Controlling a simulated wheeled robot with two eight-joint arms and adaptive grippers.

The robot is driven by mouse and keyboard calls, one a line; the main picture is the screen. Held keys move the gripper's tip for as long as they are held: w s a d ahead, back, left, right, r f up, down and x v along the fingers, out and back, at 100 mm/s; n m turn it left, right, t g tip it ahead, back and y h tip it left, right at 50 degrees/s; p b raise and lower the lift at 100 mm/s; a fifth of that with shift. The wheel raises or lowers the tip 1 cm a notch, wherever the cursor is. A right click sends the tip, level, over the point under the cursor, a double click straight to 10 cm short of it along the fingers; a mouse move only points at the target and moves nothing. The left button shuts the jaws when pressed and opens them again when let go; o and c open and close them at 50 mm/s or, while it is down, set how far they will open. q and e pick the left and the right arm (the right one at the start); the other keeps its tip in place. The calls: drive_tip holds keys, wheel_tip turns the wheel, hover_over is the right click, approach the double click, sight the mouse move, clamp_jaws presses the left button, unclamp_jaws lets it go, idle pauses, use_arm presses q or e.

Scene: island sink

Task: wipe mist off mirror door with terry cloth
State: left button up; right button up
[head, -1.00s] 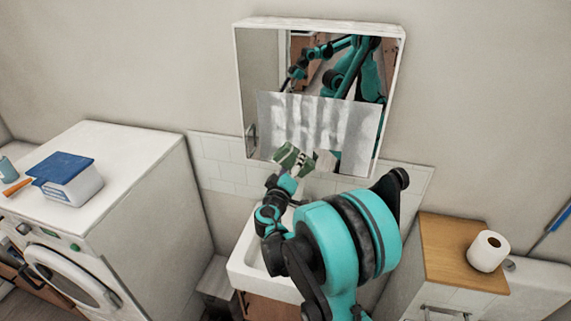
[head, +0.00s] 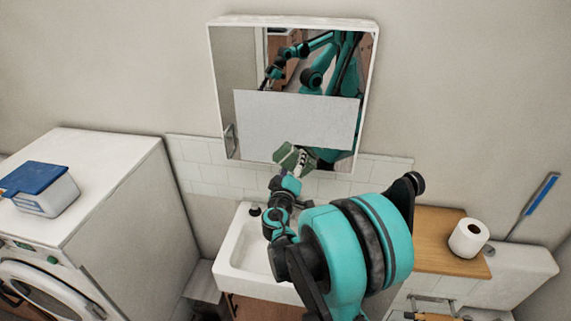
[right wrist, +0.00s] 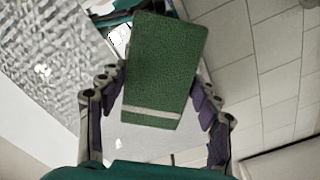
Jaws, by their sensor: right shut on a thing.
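The mirror door (head: 238,60) on the wall cabinet shows my reflected arms. A pale grey, even misty patch (head: 295,118) covers its lower middle in the head view. My right gripper (head: 302,163) is shut on the green terry cloth (head: 287,156), at the door's lower edge just below the patch. In the right wrist view the cloth (right wrist: 165,65), with a pale stripe, sits between the fingers, and a rippled grey surface (right wrist: 50,60) is at left. I cannot tell whether the cloth touches the door. My left gripper shows directly in neither view.
A white sink (head: 240,245) lies below the cabinet. A washing machine (head: 110,165) with a blue-lidded box (head: 45,190) stands at left. A wooden top (head: 440,240) with a toilet roll (head: 468,238) is at right. A door handle (head: 231,140) sticks out at lower left.

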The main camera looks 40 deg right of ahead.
drive_tip(key=shift+s+d+b, duration=0.2)
drive_tip(key=shift+s+d, duration=1.85)
drive_tip(key=shift+s, duration=0.3)
drive_tip(key=shift+s+d+b, duration=0.2)
drive_tip(key=shift+s+d, duration=1.85)
drive_tip(key=shift+s, duration=0.3)
drive_tip(key=shift+r+p, duration=3.5)
drive_tip(key=shift+r, duration=0.85)
drive_tip(key=shift+w+a+f, duration=0.15)
drive_tip(key=shift+w+a, duration=0.75)
drive_tip(key=shift+w, duration=0.1)
drive_tip(key=shift+w+a+b, duration=0.65)
drive_tip(key=shift+w+a, duration=1.9)
drive_tip(key=shift+w, duration=0.45)
drive_tip(key=shift+w+a+b, duration=0.65)
drive_tip(key=shift+w+a, duration=1.9)
drive_tip(key=shift+w, duration=0.4)
drive_tip(key=shift+w+a+b, duration=0.65)
drive_tip(key=shift+w+a, duration=1.9)
drive_tip(key=shift+w, duration=0.45)
drive_tip(key=shift+s+d+r+p, duration=0.1)
drive_tip(key=shift+d+r+p, duration=0.05)
drive_tip(key=shift+r+p, duration=3.55)
